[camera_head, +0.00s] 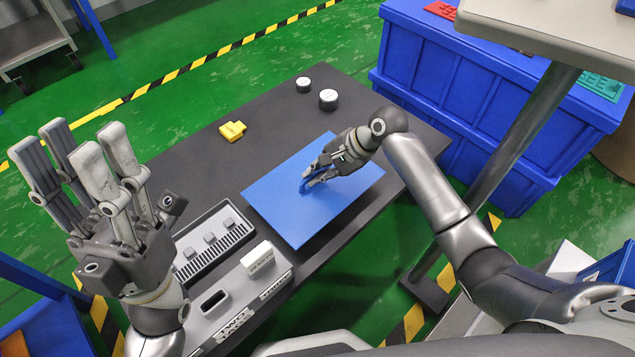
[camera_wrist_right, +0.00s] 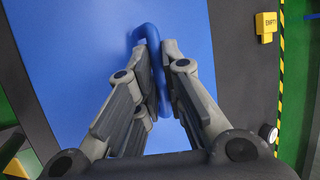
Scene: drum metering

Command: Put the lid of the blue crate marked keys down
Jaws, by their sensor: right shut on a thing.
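The blue lid (camera_head: 285,205) is a flat blue panel over the dark table, with a loop handle (camera_wrist_right: 152,40) standing up from it. My right gripper (camera_head: 312,180) is shut on this handle; the wrist view shows its fingers (camera_wrist_right: 155,85) on both sides of the handle. I cannot tell whether the lid rests on the table or hangs just above it. No keys marking is legible on the lid or on the blue crates (camera_head: 455,85) at the right. My left gripper (camera_head: 85,150) is open and empty, raised at the left.
The dark table (camera_head: 210,150) carries a yellow block (camera_head: 232,130), which reads EMPTY in the wrist view, two small round pieces (camera_head: 328,99), a slotted grey tray (camera_head: 215,240) and a white label block (camera_head: 258,258). The table's far left is clear.

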